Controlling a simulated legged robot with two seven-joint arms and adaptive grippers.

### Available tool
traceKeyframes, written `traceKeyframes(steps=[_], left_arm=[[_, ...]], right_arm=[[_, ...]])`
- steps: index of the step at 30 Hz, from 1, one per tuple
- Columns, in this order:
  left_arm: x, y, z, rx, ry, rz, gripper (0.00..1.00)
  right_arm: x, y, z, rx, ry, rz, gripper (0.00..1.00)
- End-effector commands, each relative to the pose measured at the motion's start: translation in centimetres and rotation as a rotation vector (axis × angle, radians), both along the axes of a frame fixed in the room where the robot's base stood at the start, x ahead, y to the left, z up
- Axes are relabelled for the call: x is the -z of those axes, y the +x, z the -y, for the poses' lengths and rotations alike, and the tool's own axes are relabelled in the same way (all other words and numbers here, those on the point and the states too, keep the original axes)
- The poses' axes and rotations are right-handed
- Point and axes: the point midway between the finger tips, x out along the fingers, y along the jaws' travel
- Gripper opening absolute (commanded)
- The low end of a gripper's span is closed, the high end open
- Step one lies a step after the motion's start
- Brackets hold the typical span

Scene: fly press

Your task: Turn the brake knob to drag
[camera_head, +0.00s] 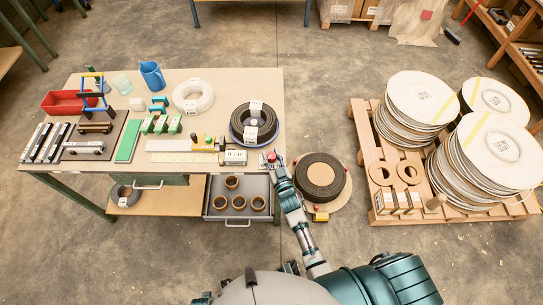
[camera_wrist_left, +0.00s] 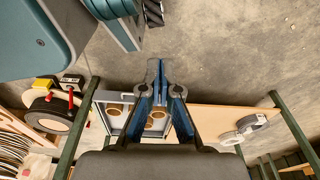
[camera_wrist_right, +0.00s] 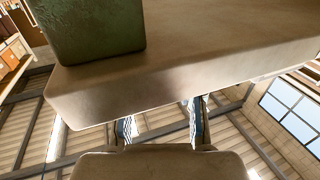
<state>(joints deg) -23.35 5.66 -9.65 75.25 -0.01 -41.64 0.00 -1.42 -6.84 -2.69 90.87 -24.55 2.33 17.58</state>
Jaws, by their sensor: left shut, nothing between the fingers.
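No part is clearly legible as the brake knob. A small red knob-like part (camera_head: 272,156) sits at the table's front right corner. My right gripper (camera_head: 273,160) is at the table corner, close to the red part; contact cannot be told. In the right wrist view its fingers (camera_wrist_right: 160,125) are apart, tips hidden behind a slab. My left gripper (camera_wrist_left: 158,75) is shut and empty.
The workbench (camera_head: 100,180) holds tools, blocks and a coil (camera_head: 254,124) near its right side. An open drawer (camera_head: 238,215) with several brown rings juts out below. A pallet (camera_head: 385,212) with stacked discs stands at right. Floor in front is clear.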

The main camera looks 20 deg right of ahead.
Motion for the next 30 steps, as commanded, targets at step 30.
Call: traceKeyframes(steps=[30], left_arm=[[3.7,-6.5,-0.9,0.010,0.002,-0.028,0.00]], right_arm=[[0.2,0.1,0.4,-0.495,-0.010,-0.002,0.02]])
